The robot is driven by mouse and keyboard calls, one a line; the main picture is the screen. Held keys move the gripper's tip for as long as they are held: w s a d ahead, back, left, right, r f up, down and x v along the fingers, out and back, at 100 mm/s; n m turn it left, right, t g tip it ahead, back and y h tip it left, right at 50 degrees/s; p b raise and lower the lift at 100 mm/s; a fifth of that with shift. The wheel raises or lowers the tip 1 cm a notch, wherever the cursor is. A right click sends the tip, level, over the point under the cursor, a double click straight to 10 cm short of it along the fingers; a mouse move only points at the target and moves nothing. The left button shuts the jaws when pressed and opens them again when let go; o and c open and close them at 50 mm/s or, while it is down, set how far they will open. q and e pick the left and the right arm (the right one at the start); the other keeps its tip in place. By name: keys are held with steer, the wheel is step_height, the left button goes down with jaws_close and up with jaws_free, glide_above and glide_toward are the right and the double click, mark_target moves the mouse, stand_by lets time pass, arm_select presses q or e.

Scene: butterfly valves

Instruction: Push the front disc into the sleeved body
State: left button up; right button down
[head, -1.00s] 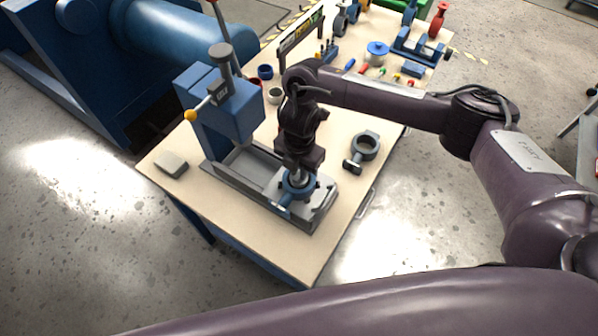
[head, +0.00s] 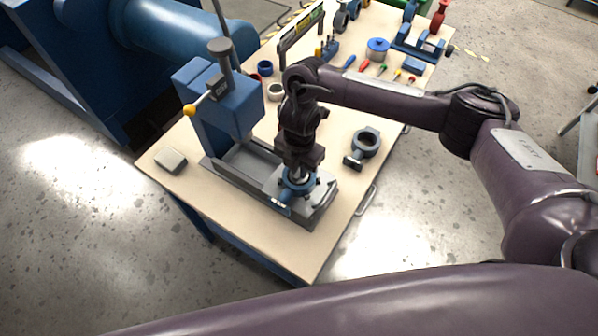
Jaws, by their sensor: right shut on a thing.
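The blue valve body (head: 284,198) sits on the grey sliding plate at the front end of the press base. My right gripper (head: 298,176) points straight down over its bore and is shut on a small grey metallic piece, apparently the front disc. Fingers and arm hide most of the disc, so I cannot tell how deep it sits in the bore. The sleeve inside the body is also hidden. My left gripper is not in view.
The blue press (head: 229,108) with its lever stands left of the gripper. A second valve body (head: 366,142) lies right. Screwdrivers, a blue round part (head: 377,50) and a blue stand (head: 418,45) are at the back.

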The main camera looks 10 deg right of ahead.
steer(key=shift+f+b, duration=0.3)
steer(key=shift+f, duration=0.2)
steer(key=shift+r, duration=0.25)
stand_by(1.1)
steer(key=c, duration=1.3)
jaws_free()
steer(key=shift+c, duration=0.2)
steer(key=shift+p, duration=0.3)
step_height(320, 180, up, 7)
steer(key=p, duration=0.6)
steer(key=shift+f, duration=0.1)
